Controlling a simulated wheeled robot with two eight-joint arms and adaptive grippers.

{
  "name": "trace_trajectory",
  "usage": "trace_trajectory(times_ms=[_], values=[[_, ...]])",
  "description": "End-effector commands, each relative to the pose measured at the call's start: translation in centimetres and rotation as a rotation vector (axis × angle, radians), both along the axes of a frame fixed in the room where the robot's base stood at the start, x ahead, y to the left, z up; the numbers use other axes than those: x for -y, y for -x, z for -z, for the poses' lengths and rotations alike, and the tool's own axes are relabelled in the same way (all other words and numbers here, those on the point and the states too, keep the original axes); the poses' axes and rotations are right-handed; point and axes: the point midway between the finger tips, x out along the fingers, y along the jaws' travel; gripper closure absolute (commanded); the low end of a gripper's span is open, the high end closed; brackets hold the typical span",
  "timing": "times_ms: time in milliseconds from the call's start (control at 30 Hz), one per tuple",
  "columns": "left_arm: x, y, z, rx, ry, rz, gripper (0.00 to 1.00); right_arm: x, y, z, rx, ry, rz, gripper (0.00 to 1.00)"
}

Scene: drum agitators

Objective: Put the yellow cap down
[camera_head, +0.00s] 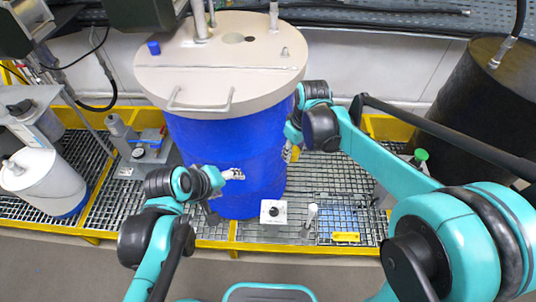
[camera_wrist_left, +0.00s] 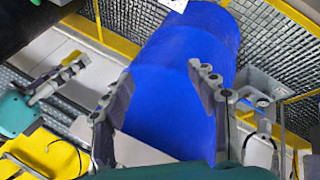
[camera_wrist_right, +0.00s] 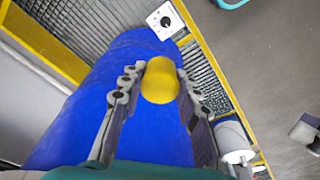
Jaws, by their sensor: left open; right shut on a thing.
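The yellow cap (camera_wrist_right: 160,82) is between the fingertips of my right gripper (camera_wrist_right: 162,85), which is shut on it, in front of the blue drum. In the head view a small part of the yellow cap (camera_head: 295,154) shows at the drum's right side; my right arm hides most of that gripper. My left gripper (camera_head: 232,174) is open and empty in front of the blue drum (camera_head: 225,150). In the left wrist view its fingers (camera_wrist_left: 165,95) stand apart with the drum beyond them.
A grey lid with a handle covers the drum; a blue cap (camera_head: 153,48) sits on it. On the grating (camera_head: 340,180) stand a white box with a black knob (camera_head: 273,212), a blue mat (camera_head: 338,222) and a yellow bar (camera_head: 345,237). A dark drum (camera_head: 470,110) stands at right.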

Motion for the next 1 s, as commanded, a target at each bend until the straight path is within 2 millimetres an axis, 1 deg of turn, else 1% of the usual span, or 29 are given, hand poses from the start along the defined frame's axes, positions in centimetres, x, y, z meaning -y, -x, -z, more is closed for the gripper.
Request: trace_trajectory(times_ms=[33, 100, 167, 300, 400, 500, 600, 767, 867, 1000], values=[[0.9, -1.0, 0.1, -0.044, 0.123, -0.089, 0.41, 0.0, 0.0, 0.0, 0.000, 0.000, 0.000, 1.00], [2.4, -2.1, 0.2, -0.120, 0.311, -0.220, 0.41, 0.0, 0.0, 0.0, 0.000, 0.000, 0.001, 1.00], [3.7, -3.1, 0.1, -0.193, 0.469, -0.327, 0.41, 0.0, 0.0, 0.0, 0.000, 0.000, 0.001, 1.00], [6.1, -5.2, -0.4, -0.394, 0.815, -0.549, 0.41, 0.0, 0.0, 0.0, 0.000, 0.000, 0.001, 1.00], [7.3, -6.4, -1.0, -0.541, 1.017, -0.669, 0.41, 0.0, 0.0, 0.0, 0.000, 0.000, 0.002, 1.00], [8.0, -7.3, -1.6, -0.671, 1.170, -0.752, 0.41, 0.0, 0.0, 0.0, 0.000, 0.000, 0.002, 1.00], [8.4, -7.8, -2.1, -0.769, 1.270, -0.806, 0.41, 0.0, 0.0, 0.0, 0.000, 0.000, 0.002, 1.00], [8.9, -8.2, -2.4, -0.844, 1.338, -0.840, 0.41, 0.0, 0.0, 0.0, 0.000, 0.000, 0.002, 1.00], [9.7, -8.6, -2.1, -0.854, 1.343, -0.842, 0.41, 0.0, 0.0, 0.0, 0.000, 0.000, 0.002, 1.00], [11.6, -9.5, -1.2, -0.853, 1.341, -0.841, 0.41, 0.0, 0.0, 0.0, 0.000, 0.000, 0.002, 1.00]])
